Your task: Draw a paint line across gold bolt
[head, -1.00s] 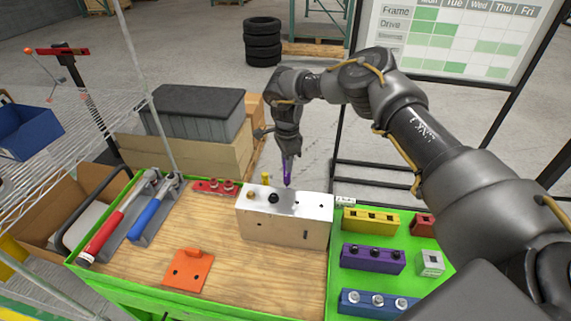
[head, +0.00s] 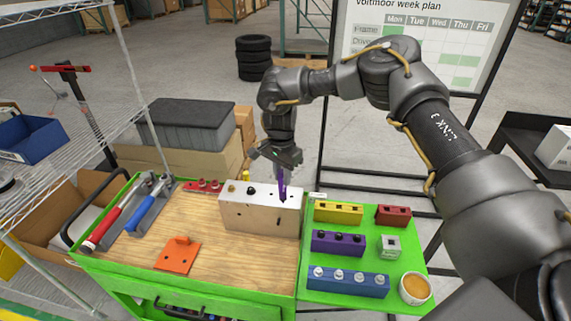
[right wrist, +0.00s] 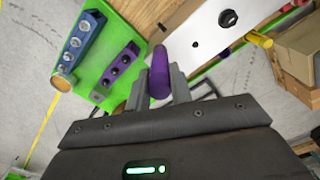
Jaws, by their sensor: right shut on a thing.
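A silver block (head: 262,214) stands at the back of the wooden bench top. The gold bolt (head: 232,189) sits at the left end of its top face, left of a black bolt (head: 251,190). My right gripper (head: 281,167) is shut on a purple pen (head: 283,188), which points down over the right part of the block, right of both bolts. Whether its tip touches the block cannot be told. The right wrist view shows the pen (right wrist: 160,75) between the fingers and the black bolt (right wrist: 228,18); I cannot make out the gold bolt there. My left gripper is not in view.
A green tray (head: 330,293) at right holds yellow (head: 338,212), purple (head: 338,242) and blue blocks (head: 348,284) and a small bowl (head: 415,289). An orange bracket (head: 178,256) and hammers (head: 115,222) lie left. A yellow post (head: 246,175) stands behind the block.

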